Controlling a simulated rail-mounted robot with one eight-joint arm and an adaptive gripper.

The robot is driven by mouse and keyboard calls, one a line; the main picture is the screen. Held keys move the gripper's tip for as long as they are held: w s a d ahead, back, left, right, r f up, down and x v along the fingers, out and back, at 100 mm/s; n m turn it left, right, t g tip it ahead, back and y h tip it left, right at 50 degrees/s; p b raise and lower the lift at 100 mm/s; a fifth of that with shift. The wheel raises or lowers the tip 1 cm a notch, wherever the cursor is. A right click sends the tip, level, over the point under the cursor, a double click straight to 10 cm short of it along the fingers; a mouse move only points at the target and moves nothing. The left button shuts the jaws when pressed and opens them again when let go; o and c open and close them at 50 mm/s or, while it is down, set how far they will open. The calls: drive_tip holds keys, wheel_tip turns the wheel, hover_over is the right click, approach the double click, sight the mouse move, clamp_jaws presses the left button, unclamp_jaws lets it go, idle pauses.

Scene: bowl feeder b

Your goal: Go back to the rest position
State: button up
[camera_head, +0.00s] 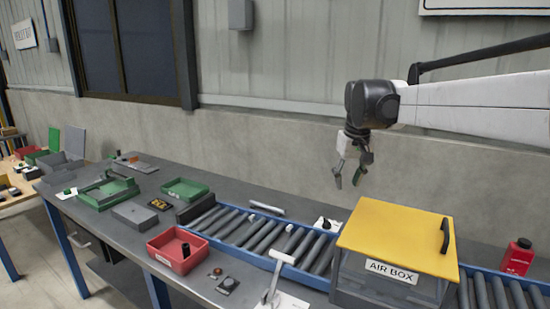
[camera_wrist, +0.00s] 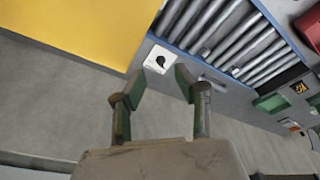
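My gripper (camera_head: 349,178) hangs from my arm above the back edge of the conveyor, just left of the yellow-lidded air box (camera_head: 395,238). Its two fingers are apart and nothing is between them. In the wrist view my gripper (camera_wrist: 163,84) also shows open and empty, with the floor and the bench edge beyond it. A white plate with a black knob (camera_wrist: 158,60) lies beyond the fingertips in the wrist view, and the same plate (camera_head: 325,226) sits by the rollers in the head view.
The roller conveyor (camera_head: 250,233) runs along the bench. A red bottle (camera_head: 517,257) stands at the right. The air around my gripper is clear, with the wall behind.

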drive_tip(key=s+m+t, duration=0.1)
drive_tip(key=s+t, duration=0.1)
drive_tip(key=s, duration=1.7)
drive_tip(key=s+f+t, duration=0.1)
drive_tip(key=s+f, duration=0.4)
drive_tip(key=s, duration=0.2)
drive_tip(key=s+f+m+t, duration=0.1)
drive_tip(key=s+f, duration=0.4)
drive_tip(key=s, duration=0.3)
drive_tip(key=shift+s+f, duration=0.2)
drive_tip(key=shift+f, duration=0.1)
drive_tip(key=shift+c, duration=0.3)
